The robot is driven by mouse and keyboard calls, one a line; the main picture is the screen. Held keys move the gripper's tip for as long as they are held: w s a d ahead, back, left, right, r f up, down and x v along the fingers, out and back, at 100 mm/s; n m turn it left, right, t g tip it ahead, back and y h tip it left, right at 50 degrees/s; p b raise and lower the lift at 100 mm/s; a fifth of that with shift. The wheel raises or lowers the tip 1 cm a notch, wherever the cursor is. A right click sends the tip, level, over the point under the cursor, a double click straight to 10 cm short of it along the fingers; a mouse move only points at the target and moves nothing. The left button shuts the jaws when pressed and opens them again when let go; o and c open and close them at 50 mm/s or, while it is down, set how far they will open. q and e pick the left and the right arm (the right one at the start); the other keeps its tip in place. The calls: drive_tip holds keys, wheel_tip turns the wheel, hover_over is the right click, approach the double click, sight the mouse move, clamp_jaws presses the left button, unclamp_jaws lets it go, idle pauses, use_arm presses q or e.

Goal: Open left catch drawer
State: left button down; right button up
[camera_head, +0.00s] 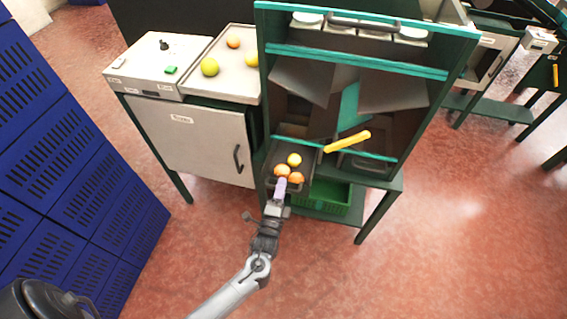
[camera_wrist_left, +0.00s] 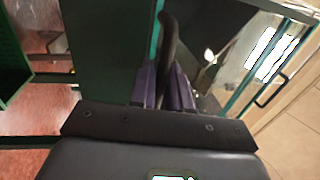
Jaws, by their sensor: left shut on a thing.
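The left catch drawer (camera_head: 310,158) is at the lower left of the green sorting cabinet (camera_head: 400,140). It appears pulled out toward my side, and several orange and yellow fruits (camera_head: 283,171) lie inside. My left gripper (camera_head: 281,186) is at the drawer's front edge. In the left wrist view, its purple fingers (camera_wrist_left: 164,88) are on either side of a dark handle (camera_wrist_left: 168,42), shut on it. The handle's lower part is hidden between the fingers. My right gripper is in neither view.
A yellow lever (camera_head: 347,142) sticks out right of the drawer. A green crate (camera_head: 330,197) is on the shelf below. A white cabinet (camera_head: 195,142) with a tray (camera_head: 225,82) of fruit stands left. Blue slatted bins (camera_head: 60,170) line the far left. Red floor at front right is clear.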

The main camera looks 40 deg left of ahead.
use_arm(q)
drive_tip(key=shift+r+p+v, duration=0.2)
drive_tip(key=shift+p+v, duration=0.35)
drive_tip(key=shift+v, duration=0.65)
drive_tip(key=shift+r+p+v, duration=0.25)
drive_tip(key=shift+p+v, duration=0.25)
drive_tip(key=shift+v, duration=0.75)
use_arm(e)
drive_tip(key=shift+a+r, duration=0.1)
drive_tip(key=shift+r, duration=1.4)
use_arm(q)
drive_tip(key=c, duration=1.3)
unclamp_jaws()
drive_tip(key=shift+s, duration=0.1)
drive_tip(key=shift+p+v, duration=0.7)
drive_tip(key=shift+v, duration=4.65)
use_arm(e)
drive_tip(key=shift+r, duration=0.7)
